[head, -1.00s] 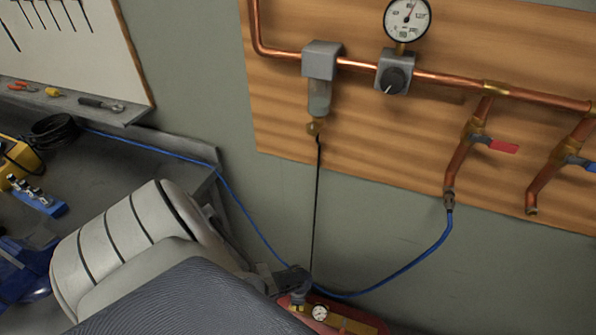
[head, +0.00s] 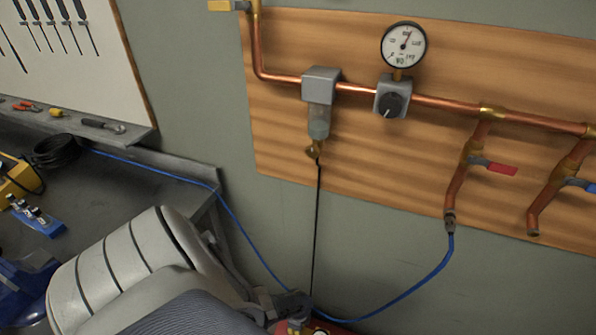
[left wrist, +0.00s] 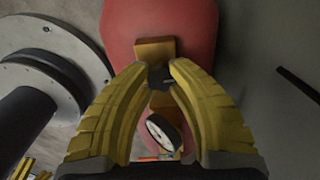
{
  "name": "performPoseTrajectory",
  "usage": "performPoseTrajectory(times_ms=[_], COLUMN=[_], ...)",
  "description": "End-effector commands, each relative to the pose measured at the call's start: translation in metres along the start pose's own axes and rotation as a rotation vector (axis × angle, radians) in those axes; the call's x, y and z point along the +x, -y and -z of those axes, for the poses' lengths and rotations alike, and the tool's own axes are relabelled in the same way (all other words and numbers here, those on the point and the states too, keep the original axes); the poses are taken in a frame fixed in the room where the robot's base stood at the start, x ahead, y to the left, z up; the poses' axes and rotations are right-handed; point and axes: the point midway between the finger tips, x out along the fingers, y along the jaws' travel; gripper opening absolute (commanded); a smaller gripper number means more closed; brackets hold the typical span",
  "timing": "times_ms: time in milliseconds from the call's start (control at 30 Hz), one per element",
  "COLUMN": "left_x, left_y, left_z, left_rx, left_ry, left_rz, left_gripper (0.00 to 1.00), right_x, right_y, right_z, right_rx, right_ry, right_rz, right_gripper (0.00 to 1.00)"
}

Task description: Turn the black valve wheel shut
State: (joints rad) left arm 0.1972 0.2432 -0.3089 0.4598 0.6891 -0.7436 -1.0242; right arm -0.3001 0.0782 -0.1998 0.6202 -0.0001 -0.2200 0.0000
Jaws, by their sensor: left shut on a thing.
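In the left wrist view, the black valve wheel (left wrist: 160,79) is a small dark piece between the yellow fingertips of my left gripper (left wrist: 158,72). The fingers are closed in on it from both sides and hide much of it. The wheel sits by brass fittings (left wrist: 154,50) on a red tank (left wrist: 190,22). A small white-faced gauge (left wrist: 163,132) is just below, between the fingers. In the head view my left gripper (head: 293,304) is low in the middle, partly cut off, with the wheel not clearly visible.
A blue hose (head: 410,291) runs from the copper pipes to the gripper area, and on left to the bench (head: 110,200). A thin black line (head: 317,230) hangs from the filter (head: 320,90). The wooden pipe board (head: 370,170) fills the wall behind.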

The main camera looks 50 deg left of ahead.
Motion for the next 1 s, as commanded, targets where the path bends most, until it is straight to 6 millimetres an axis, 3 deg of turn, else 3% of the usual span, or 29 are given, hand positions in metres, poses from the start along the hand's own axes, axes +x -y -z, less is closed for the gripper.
performPoseTrajectory(times_ms=[167, 200, 467, 1000], left_x=[-0.0001, -0.0001, 0.0000, -0.0065], left_y=[0.0002, 0.0002, 0.0001, 0.0006], left_z=[0.0004, 0.0004, 0.0003, -0.0006], left_rx=[0.001, 0.001, 0.000, 0.001], left_ry=[0.000, 0.000, 0.000, -0.002], left_rz=[0.000, 0.000, 0.000, 0.000], left_gripper=[0.00, 0.24, 0.54, 0.54], right_x=[0.0000, 0.0000, 0.0000, 0.0000], right_y=[-0.0002, -0.0002, -0.0012, -0.0029], right_z=[-0.0001, -0.0001, -0.0005, -0.0009], right_rx=[0.000, 0.000, -0.001, -0.001], right_ry=[0.000, 0.000, 0.000, 0.001], right_rz=[0.000, 0.000, -0.001, -0.003], right_gripper=[1.00, 1.00, 1.00, 1.00])
